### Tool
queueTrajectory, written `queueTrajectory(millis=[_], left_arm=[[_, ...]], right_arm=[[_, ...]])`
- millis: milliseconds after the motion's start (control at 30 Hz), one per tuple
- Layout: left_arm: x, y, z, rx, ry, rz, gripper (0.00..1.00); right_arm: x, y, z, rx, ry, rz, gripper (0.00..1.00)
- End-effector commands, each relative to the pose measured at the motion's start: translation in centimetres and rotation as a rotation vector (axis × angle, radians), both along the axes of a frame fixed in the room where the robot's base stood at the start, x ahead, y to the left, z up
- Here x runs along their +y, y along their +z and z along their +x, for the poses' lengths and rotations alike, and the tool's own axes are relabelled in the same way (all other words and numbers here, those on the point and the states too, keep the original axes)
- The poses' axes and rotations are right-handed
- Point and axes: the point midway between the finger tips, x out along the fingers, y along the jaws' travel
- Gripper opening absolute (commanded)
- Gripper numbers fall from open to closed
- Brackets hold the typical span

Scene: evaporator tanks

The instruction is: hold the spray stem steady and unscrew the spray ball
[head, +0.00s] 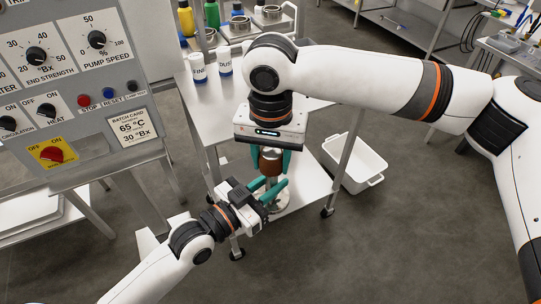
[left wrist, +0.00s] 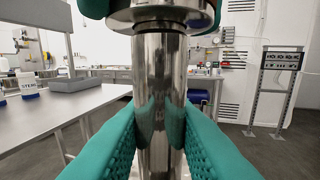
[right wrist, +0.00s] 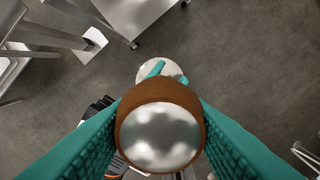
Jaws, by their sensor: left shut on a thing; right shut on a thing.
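The spray ball (head: 270,158) shows as a brownish round piece at the top of the stem in the head view. In the right wrist view it is a shiny dome with a brown rim (right wrist: 160,138). My right gripper (head: 269,167) points down from above, its teal fingers shut on the ball's two sides. The spray stem (left wrist: 158,105) is an upright shiny metal tube with a wider collar at its top. My left gripper (head: 275,189) comes in from the side, shut around the stem below the ball. The thread between ball and stem is hidden.
The stem stands on a pale round base (head: 283,203) on the trolley's lower shelf (head: 306,190). Two labelled white bottles (head: 199,72) stand on its upper shelf. A white tub (head: 356,165) is on the floor to the right. A control panel (head: 65,70) fills the left.

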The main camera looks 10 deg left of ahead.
Motion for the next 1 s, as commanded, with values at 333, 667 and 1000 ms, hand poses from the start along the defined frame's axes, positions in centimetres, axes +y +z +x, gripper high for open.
queueTrajectory(millis=[333,667,1000], left_arm=[[-0.31,0.16,-0.24,-0.002,-0.007,-0.003,0.00],[-0.34,0.15,-0.26,-0.002,-0.008,-0.003,0.00],[-0.35,0.14,-0.27,-0.002,-0.008,-0.004,0.00]], right_arm=[[0.04,0.15,0.07,-0.002,0.787,0.012,0.14],[-0.08,0.23,0.27,-0.002,1.525,0.010,0.14],[-0.08,0.31,0.56,-0.001,2.284,0.004,0.14]])
